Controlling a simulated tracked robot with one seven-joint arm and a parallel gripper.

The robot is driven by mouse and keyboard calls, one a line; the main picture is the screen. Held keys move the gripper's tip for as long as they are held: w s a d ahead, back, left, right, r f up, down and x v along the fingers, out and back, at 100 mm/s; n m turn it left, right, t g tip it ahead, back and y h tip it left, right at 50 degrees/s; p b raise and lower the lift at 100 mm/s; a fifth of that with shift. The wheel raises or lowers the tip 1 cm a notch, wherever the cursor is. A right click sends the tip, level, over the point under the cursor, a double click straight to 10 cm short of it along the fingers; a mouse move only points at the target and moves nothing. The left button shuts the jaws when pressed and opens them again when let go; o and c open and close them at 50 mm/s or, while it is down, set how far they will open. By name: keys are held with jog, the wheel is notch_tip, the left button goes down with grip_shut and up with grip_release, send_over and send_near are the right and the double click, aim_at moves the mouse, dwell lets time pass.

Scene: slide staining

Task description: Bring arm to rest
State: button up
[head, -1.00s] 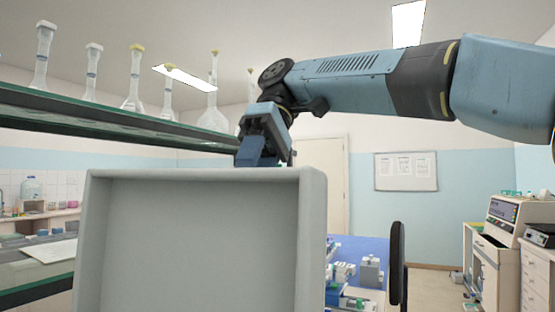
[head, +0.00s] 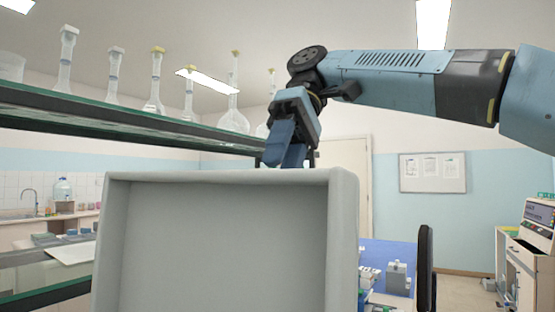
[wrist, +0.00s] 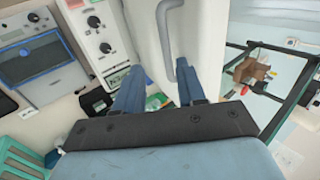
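My arm stretches in from the right in the head view, and my gripper (head: 289,155) hangs down at its end, just behind the top edge of a grey open box-like housing. The housing hides the fingertips there. In the wrist view my gripper (wrist: 160,88) shows two blue fingers spread well apart. Nothing is between them, so it is open and empty.
A glass shelf (head: 130,125) with several flasks runs along the left, close to my gripper. The grey housing (head: 343,235) fills the lower middle. A blue-topped bench (head: 390,255) and a dark chair back (head: 425,265) stand behind it. A whiteboard (head: 433,173) hangs on the wall.

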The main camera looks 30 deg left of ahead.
dwell(0.3)
jog(key=w+d+f+m+t+y, duration=0.1)
jog(key=w+d+f+m+t, duration=0.15)
jog(key=f, duration=0.25)
jog(key=w+d+f+m+t, duration=0.1)
jog(key=f+m, duration=0.2)
jog(key=f, duration=0.2)
jog(key=w+d+f+m+t, duration=0.2)
jog(key=w+d+f+m, duration=0.15)
jog(key=d, duration=0.35)
jog(key=w+d+f+m+t, duration=0.2)
jog(key=w+d+f, duration=0.2)
jog(key=d, duration=0.3)
jog(key=s+d+f+m+t, duration=0.1)
jog(key=d+f, duration=0.3)
jog(key=d, duration=0.6)
jog(key=s+d+f+m+t, duration=0.1)
jog(key=d+f+m, duration=0.3)
jog(key=d, duration=0.6)
jog(key=s+d+f+m+t, duration=0.1)
jog(key=d+f+m+t, duration=0.1)
jog(key=d, duration=0.8)
notch_tip(320, 180, down, 3)
jog(key=shift+s+r+m+t+h, duration=0.2)
jog(key=shift+s+m+t+h, duration=0.15)
jog(key=shift+t, duration=0.2)
jog(key=shift+s, duration=0.1)
